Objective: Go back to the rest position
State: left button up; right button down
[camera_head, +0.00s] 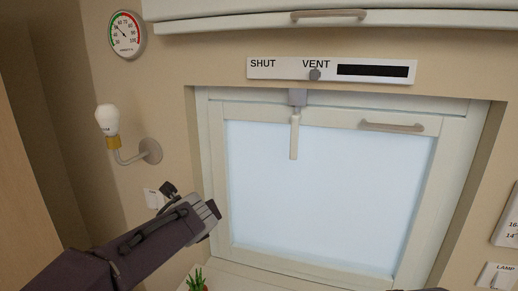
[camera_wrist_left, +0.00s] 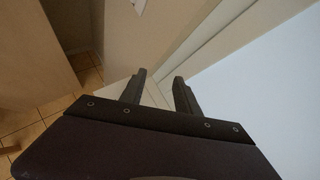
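My left gripper (camera_head: 213,209) reaches in from the lower left and is held in front of the wall by the window's lower left frame. In the left wrist view its two fingers (camera_wrist_left: 160,82) stand apart with nothing between them, so it is open and empty. The window (camera_head: 320,180) has a pale pane in a white frame. A light lever (camera_head: 294,137) hangs straight down from the grey fitting at its top. The panel (camera_head: 260,69) above reads SHUT and VENT, and its grey knob (camera_head: 315,75) sits under VENT.
A bulb lamp (camera_head: 107,121) sticks out from the wall above my left arm, with a small wall plate (camera_head: 152,199) below it. A plant (camera_head: 196,281) stands below the gripper. A cabinet (camera_head: 230,20) hangs above. A round gauge (camera_head: 126,36) is at upper left.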

pick_arm(q)
jog(key=s+a+f+n+g+b, duration=0.1)
jog(key=s+a+f+n+g, duration=0.2)
jog(key=f, duration=0.4)
jog(key=s+a+f+n+g, duration=0.1)
jog(key=s+a+f+n, duration=0.1)
jog(key=s+f+n, duration=0.45)
jog(key=s+d+f+n+g+h, duration=0.3)
jog(key=s+f+n, duration=1)
jog(key=n, duration=0.6)
jog(key=shift+s+d+f+n+g+b, duration=0.15)
jog(key=shift+s+f+n+g+b, duration=0.2)
jog(key=shift+f+g, duration=0.55)
